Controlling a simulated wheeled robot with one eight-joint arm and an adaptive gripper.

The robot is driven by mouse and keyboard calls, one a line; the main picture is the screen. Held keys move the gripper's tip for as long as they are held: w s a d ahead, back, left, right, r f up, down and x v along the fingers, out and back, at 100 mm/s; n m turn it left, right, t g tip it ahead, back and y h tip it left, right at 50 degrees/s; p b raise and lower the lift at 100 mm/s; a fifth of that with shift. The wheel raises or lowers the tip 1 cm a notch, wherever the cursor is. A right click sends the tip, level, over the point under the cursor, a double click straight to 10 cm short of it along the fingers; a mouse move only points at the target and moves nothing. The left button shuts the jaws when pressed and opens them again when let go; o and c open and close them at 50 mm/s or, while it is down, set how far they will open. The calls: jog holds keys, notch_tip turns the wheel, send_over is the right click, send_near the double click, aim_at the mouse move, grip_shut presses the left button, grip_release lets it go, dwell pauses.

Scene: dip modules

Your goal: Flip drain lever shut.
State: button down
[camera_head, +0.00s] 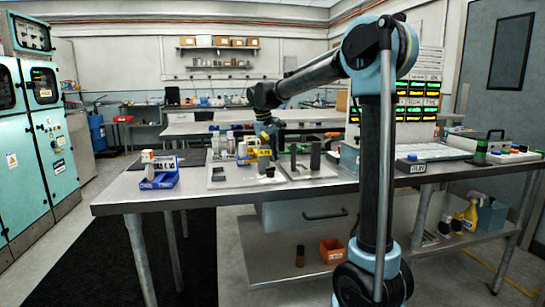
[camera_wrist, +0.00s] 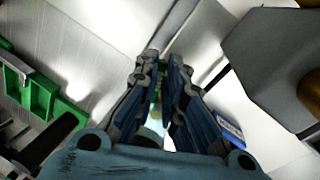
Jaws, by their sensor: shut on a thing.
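In the head view my gripper (camera_head: 266,153) is low over the workbench, at the white base plate (camera_head: 228,183) with small modules on it. In the wrist view the two dark, jointed fingers of my gripper (camera_wrist: 164,72) are close together. A small pale green thing (camera_wrist: 155,108) shows in the narrow gap between them. The fingers hide most of it. I cannot tell from its shape whether it is the drain lever. No drain lever stands out clearly in either view.
A blue bin (camera_head: 160,180) stands left of the plate. Dark upright blocks (camera_head: 315,155) stand on another plate close on the right. In the wrist view a green holder (camera_wrist: 40,95) is at left and a large grey block (camera_wrist: 265,50) at right. The bench's front left is clear.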

jog(key=shift+w, duration=0.1)
jog(key=c, duration=1.7)
grip_release()
jog(key=v, duration=1.1)
jog(key=shift+r, duration=0.4)
